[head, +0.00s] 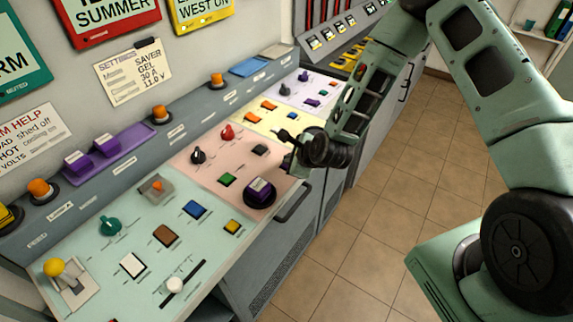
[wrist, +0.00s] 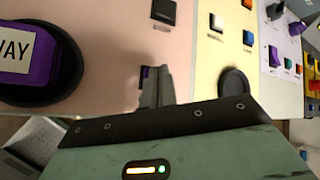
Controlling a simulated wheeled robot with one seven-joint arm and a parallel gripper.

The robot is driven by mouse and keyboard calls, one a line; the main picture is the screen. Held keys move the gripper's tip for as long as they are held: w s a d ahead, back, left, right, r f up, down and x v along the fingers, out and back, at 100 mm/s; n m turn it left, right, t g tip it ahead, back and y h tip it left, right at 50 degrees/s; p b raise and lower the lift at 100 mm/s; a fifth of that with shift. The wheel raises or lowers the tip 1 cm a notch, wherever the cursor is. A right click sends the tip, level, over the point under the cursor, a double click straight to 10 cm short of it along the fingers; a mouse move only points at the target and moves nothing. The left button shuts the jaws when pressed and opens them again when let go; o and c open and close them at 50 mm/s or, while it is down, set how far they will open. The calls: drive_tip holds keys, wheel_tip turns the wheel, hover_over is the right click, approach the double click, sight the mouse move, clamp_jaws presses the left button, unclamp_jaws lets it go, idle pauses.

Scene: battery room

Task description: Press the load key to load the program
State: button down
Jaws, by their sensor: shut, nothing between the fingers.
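No label reading "load" can be made out, so I cannot tell which key it is. My gripper (head: 287,146) is shut and empty over the front right part of the pink panel (head: 190,180). In the wrist view its fingertips (wrist: 154,72) are together, in front of a small purple key (wrist: 145,73) that they mostly hide. I cannot tell whether they touch it. A dark key (wrist: 164,11) lies farther up the pink panel and also shows in the head view (head: 260,150). A green key (head: 227,179) lies to its left.
A purple block (wrist: 24,55) lettered "WAY" stands on a round black base left of the fingers. A red knob (head: 227,132) and a black knob (head: 198,156) rise from the pink panel. The yellow panel (head: 280,123) adjoins it. A handle (head: 294,203) juts from the console front.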

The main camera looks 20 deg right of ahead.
drive_tip(key=shift+f, duration=0.3)
drive_tip(key=shift+r, duration=0.1)
idle(0.5)
drive_tip(key=shift+r+p, duration=0.35)
drive_tip(key=shift+r, duration=0.4)
drive_tip(key=shift+r+p, duration=1.8)
drive_tip(key=shift+r, duration=0.8)
drive_tip(key=shift+f, duration=0.1)
drive_tip(key=shift+a, duration=0.1)
